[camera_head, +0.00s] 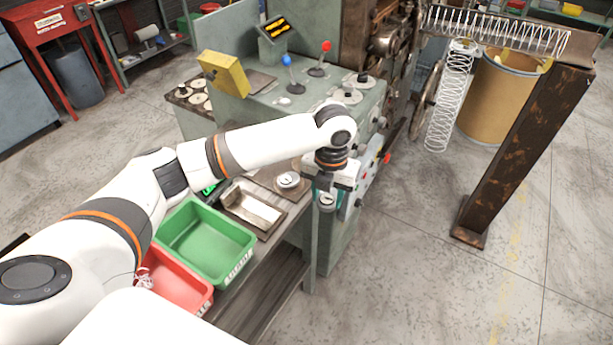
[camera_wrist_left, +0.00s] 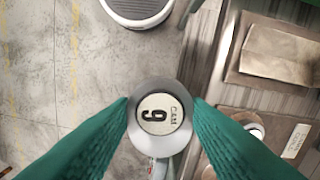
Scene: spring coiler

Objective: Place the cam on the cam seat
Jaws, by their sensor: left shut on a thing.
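My left gripper (camera_head: 327,194) is shut on the cam (camera_head: 327,203), a small grey metal disc, held in the air just right of the bench's edge. In the left wrist view the cam (camera_wrist_left: 160,116) sits between the green fingers (camera_wrist_left: 160,118), its face marked "CAM" and "9". A silver round piece on a brown plate (camera_head: 288,181) lies on the bench just left of the gripper. It shows in the wrist view (camera_wrist_left: 254,128), partly hidden by the right finger, beside a small label (camera_wrist_left: 296,141). I cannot tell whether it is the cam seat. My right gripper is not in view.
A metal tray (camera_head: 229,193), a green bin (camera_head: 190,262) and a red bin (camera_head: 190,303) stand left of the gripper. The green machine (camera_head: 270,125) with levers rises behind it. Open floor (camera_head: 400,285) lies to the right, before a rusty post (camera_head: 520,150).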

